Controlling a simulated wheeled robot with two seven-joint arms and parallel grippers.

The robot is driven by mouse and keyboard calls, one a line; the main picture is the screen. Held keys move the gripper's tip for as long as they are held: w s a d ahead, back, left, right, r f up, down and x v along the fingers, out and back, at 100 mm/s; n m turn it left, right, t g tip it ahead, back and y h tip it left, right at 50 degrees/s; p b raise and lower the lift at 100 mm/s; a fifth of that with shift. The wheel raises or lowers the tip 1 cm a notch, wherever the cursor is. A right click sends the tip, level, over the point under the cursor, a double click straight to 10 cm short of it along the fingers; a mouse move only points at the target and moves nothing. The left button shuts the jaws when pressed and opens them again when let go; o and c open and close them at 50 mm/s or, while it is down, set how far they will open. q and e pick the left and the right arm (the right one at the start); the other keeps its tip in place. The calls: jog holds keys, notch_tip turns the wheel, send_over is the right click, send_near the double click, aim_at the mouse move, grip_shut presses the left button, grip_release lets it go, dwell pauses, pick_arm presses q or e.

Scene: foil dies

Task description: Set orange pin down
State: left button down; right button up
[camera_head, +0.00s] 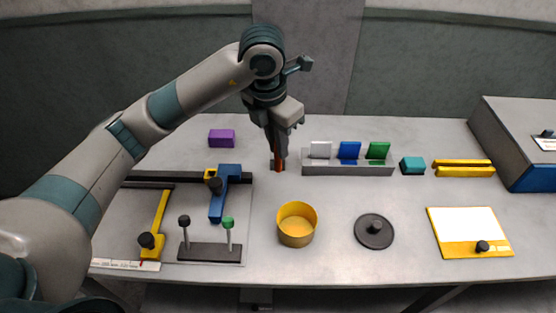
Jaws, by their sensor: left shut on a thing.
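The orange pin (278,166) is a short reddish-orange piece at the back middle of the table, just left of the grey rack. My left gripper (278,154) points down over it and is shut on its upper part. The pin is upright, and its lower end is at or very near the table top; I cannot tell if it touches. A small dark piece shows around its foot, partly hidden. My right gripper is not in view.
A grey rack (348,170) with white, blue and green plates stands close right of the pin. A yellow cup (297,238) and a dark round lid (374,232) are in front. A purple block (221,137) and a blue clamp (224,190) are to the left.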

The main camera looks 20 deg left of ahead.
pick_arm(q)
jog(key=w+a+f+p, duration=0.3)
jog(key=w+f, duration=0.4)
jog(key=w, duration=0.4)
jog(key=shift+a+p, duration=0.3)
jog(key=shift+p, duration=0.25)
jog(key=shift+w, duration=0.1)
notch_tip(320, 180, down, 3)
jog(key=shift+f+p, duration=0.1)
jog(key=shift+p, duration=0.95)
jog(key=shift+f, duration=0.4)
jog(key=shift+f, duration=0.1)
